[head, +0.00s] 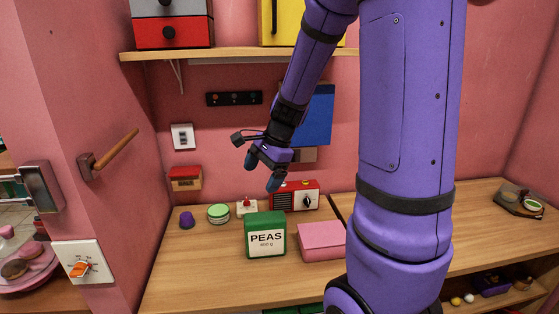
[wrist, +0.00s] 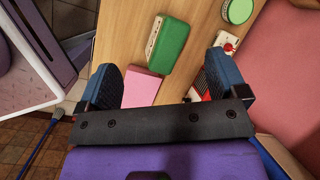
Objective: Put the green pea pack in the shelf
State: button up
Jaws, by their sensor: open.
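The green pea pack (head: 265,240), a box labelled PEAS, stands upright on the wooden counter near its front edge in the head view. It also shows in the wrist view (wrist: 171,45), beyond the fingers. My gripper (head: 262,172) is open and empty, in the air above and behind the pack, with its blue fingertips pointing down. In the wrist view its two fingers (wrist: 166,84) are spread wide, with nothing between them. A wooden wall shelf (head: 235,52) runs above the counter; my arm hides part of it. A green edge shows low down under the counter.
A pink box (head: 321,240) stands just right of the pack. Behind are a red radio (head: 296,196), a small white device with a red knob (head: 246,207), a green round tin (head: 218,213) and a purple item (head: 187,219). The counter's front left (head: 190,270) is clear.

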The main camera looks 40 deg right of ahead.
jog(key=s+a+r+n+t+h, duration=0.1)
jog(key=s+a+r+n, duration=0.4)
jog(key=s+r+n, duration=0.2)
jog(key=s+a+r+n+t+h, duration=0.1)
jog(key=s+a+r+n, duration=0.4)
jog(key=s+n, duration=0.5)
notch_tip(320, 180, up, 2)
jog(key=shift+s+a+r+n+h, duration=0.2)
jog(key=shift+s+a+n+h, duration=0.15)
jog(key=shift+h, duration=0.25)
jog(key=shift+o, duration=0.4)
jog(key=shift+s, duration=0.3)
jog(key=m+g+y, duration=0.2)
jog(key=m+y, duration=0.1)
jog(key=m, duration=2.1)
send_near(265, 216)
jog(key=shift+w+a+f, duration=0.15)
jog(key=shift+a+f, duration=0.1)
jog(key=shift+f, duration=0.2)
jog(key=shift+w+f+y, duration=0.1)
jog(key=shift+f+y, duration=0.2)
jog(key=shift+f, duration=0.25)
jog(key=shift+x, duration=5.05)
